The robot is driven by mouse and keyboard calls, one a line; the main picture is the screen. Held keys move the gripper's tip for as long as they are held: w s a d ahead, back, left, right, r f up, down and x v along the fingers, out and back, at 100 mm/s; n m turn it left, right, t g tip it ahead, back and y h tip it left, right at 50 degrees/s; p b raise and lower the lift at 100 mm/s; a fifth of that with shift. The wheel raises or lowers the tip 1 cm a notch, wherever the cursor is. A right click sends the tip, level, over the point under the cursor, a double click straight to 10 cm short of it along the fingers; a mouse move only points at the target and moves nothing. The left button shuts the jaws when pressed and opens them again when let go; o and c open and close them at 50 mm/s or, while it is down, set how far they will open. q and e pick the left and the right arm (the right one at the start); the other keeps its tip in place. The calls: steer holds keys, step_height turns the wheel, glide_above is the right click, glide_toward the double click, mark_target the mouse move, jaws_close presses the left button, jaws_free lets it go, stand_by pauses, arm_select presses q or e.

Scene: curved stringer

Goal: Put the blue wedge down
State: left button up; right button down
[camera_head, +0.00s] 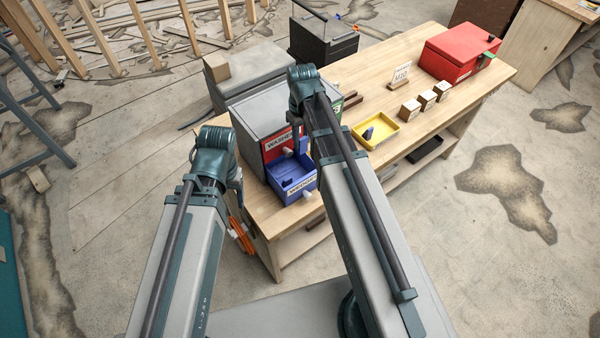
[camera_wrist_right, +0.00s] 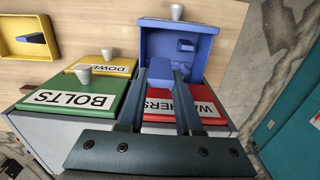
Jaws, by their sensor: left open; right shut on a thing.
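In the right wrist view, my right gripper (camera_wrist_right: 160,98) is shut on a blue wedge (camera_wrist_right: 160,70). The wedge lies in line with the pulled-out blue drawer (camera_wrist_right: 210,60), which has a smaller blue piece (camera_wrist_right: 187,45) inside. In the head view, the drawer (camera_head: 305,190) labelled WEDGES stands open at the cabinet's front, and my right gripper (camera_head: 300,142) points down just behind it. I cannot tell whether the held wedge touches the drawer. Another blue wedge (camera_head: 368,133) sits in a yellow tray (camera_head: 397,141). My left gripper (camera_head: 238,190) is open, left of the drawer; its fingertips are hard to make out.
The grey cabinet (camera_head: 262,105) has a red WASHERS drawer (camera_wrist_right: 160,118), a green BOLTS drawer (camera_wrist_right: 50,110) and a yellow one (camera_wrist_right: 120,66), all shut. Small wooden blocks (camera_head: 427,99), a sign (camera_head: 400,74) and a red box (camera_head: 455,52) stand farther right on the bench.

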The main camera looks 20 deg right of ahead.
step_height(320, 180, down, 15)
steer(key=b, duration=1.4)
steer(key=shift+f, duration=0.1)
steer(key=shift+f+b, duration=0.55)
steer(key=shift+f, duration=0.1)
steer(key=c, duration=0.9)
jaws_free()
steer(key=shift+o, duration=0.2)
